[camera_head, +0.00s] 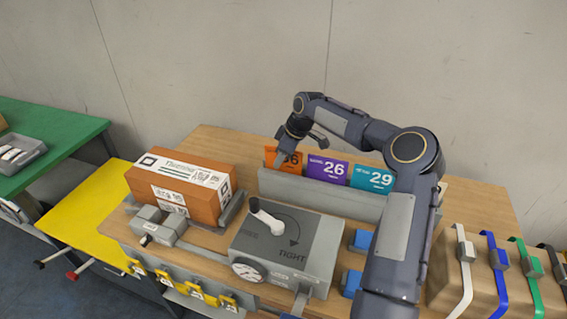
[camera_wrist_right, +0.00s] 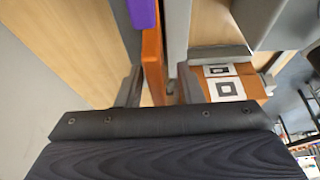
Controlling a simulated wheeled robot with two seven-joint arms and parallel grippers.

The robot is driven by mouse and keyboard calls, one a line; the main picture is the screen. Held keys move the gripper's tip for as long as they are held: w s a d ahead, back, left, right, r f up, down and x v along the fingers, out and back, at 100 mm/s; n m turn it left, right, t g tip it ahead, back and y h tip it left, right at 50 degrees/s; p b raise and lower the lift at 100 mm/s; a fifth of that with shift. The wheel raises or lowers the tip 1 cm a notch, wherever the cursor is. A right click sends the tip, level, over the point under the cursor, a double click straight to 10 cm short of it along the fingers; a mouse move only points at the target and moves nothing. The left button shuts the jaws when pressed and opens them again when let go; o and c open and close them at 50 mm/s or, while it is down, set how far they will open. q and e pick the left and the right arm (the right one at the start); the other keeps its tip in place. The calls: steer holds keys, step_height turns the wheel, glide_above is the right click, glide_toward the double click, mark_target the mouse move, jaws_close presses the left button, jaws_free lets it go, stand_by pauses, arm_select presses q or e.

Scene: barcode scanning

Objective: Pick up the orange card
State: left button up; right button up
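The orange card (camera_head: 291,166) stands upright at the left end of a grey holder (camera_head: 320,193), left of a purple card marked 26 (camera_head: 325,169). My right gripper (camera_head: 285,142) is over the orange card's top edge and hides part of its number. In the right wrist view, the gripper's two fingers (camera_wrist_right: 159,88) are spread on either side of the orange card (camera_wrist_right: 153,62), with a gap visible, so the gripper looks open. My left gripper is not in view.
A teal card marked 29 (camera_head: 371,178) stands right of the purple one. An orange-brown box (camera_head: 176,187) sits on the table to the left. A grey device with a lever (camera_head: 290,248) stands in front of the holder.

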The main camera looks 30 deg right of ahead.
steer(key=shift+f, duration=0.2)
stand_by(0.4)
jaws_close()
